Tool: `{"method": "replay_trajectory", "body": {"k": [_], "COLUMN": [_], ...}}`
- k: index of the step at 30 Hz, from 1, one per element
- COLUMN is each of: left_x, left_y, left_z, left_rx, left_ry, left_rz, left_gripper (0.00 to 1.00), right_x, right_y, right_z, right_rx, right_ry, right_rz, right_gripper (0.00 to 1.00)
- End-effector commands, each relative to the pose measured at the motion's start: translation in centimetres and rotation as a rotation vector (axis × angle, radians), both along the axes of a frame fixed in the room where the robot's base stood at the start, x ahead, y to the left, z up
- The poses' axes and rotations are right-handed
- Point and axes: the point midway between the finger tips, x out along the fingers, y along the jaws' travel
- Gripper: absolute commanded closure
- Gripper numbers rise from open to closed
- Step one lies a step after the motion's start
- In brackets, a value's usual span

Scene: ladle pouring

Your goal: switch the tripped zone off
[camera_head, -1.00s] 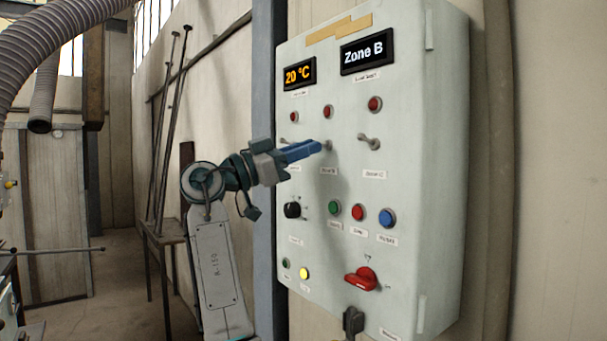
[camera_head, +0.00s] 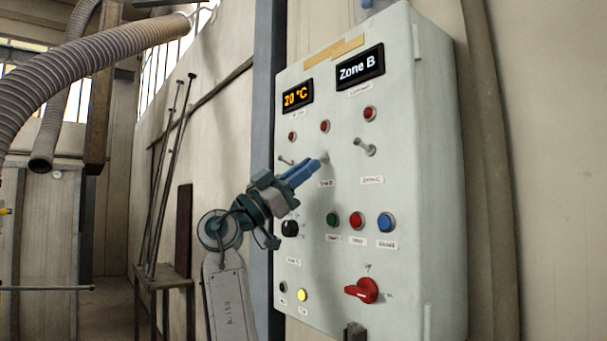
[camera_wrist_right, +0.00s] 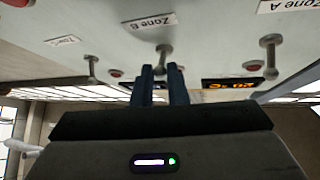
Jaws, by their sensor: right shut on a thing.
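The pale control panel (camera_head: 440,180) fills the middle of the head view. The fingers partly hide the lever. My left gripper is out of view.
Red lamps (camera_head: 369,113) sit above the levers. Below are a black knob (camera_head: 290,229), green, red and blue buttons (camera_head: 386,222), a yellow lamp (camera_head: 302,295) and a red rotary handle (camera_head: 366,291). The Zone A lever (camera_wrist_right: 270,45) stands close beside the fingers.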

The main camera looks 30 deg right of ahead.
Motion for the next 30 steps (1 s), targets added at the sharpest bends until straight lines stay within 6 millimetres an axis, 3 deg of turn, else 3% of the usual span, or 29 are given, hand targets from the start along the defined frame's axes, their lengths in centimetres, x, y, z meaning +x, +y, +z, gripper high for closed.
{"method": "replay_trajectory", "body": {"k": [5,6,9,20,30], "left_x": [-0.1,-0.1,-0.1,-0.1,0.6], "left_y": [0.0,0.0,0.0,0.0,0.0], "left_z": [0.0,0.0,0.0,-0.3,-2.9], "left_rx": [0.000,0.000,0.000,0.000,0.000], "left_ry": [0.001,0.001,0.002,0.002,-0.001], "left_rz": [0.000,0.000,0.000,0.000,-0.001], "left_gripper": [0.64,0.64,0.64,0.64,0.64], "right_x": [0.0,0.0,0.0,0.1,1.4], "right_y": [0.0,0.0,0.0,0.4,5.3], "right_z": [0.0,0.0,0.0,-0.5,-4.6], "right_rx": [-0.001,-0.001,-0.001,0.000,0.000], "right_ry": [0.001,0.001,0.001,0.001,0.004], "right_rz": [-0.001,-0.001,-0.001,0.000,0.002], "right_gripper": [1.00,0.83,0.65,0.65,0.65]}}
